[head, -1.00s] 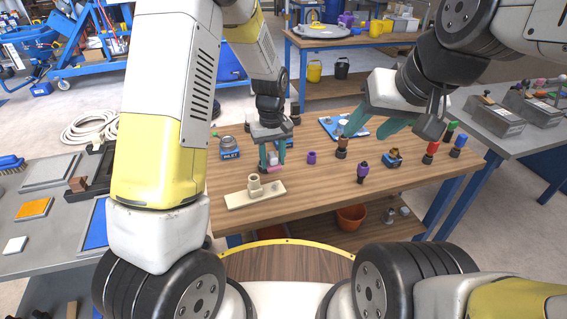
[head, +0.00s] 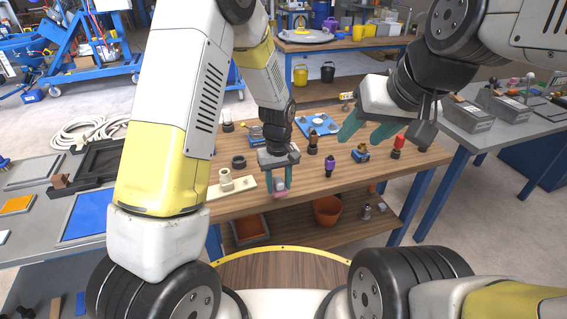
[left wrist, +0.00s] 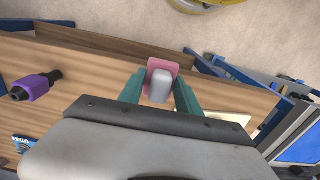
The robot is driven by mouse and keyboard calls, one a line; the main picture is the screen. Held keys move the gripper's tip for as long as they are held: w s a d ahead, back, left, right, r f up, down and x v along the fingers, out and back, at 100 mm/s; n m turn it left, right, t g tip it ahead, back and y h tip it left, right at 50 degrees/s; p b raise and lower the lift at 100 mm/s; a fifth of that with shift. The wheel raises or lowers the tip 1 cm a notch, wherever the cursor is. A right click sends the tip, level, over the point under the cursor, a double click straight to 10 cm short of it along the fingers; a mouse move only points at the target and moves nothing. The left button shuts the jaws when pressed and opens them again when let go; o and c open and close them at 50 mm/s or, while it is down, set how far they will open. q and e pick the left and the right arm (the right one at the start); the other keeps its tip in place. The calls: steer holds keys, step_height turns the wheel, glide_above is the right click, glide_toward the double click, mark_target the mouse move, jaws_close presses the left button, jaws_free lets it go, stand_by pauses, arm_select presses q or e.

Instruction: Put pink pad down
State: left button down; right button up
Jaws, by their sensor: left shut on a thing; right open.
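The pink pad (head: 280,194) is between the green fingers of my left gripper (head: 279,182), near the table's front edge in the head view. In the left wrist view the pink pad (left wrist: 164,68) has a pale grey block-like part on it, and the left gripper (left wrist: 160,92) is shut on it. The lower shelf and floor show beyond the pad there, so it appears held at or past the edge; its exact height is hard to tell. My right gripper (head: 366,128) is open and empty over the right part of the table.
A cream plate with a ring (head: 228,185) lies left of the left gripper. A purple-topped part (head: 329,165), a blue-and-orange part (head: 361,153) and a red-topped part (head: 397,147) stand on the table. A terracotta pot (head: 327,210) is on the lower shelf.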

arm_select(q)
steer(key=w, duration=0.5)
steer(key=w+d, duration=0.1)
steer(key=w, duration=0.1)
steer(key=shift+w+d+f, duration=0.1)
steer(key=shift+w+f, duration=0.25)
steer(key=shift+f, duration=1.8)
steer(key=shift+f, duration=0.1)
steer(key=c, duration=0.8)
jaws_free()
steer(key=shift+c, duration=0.2)
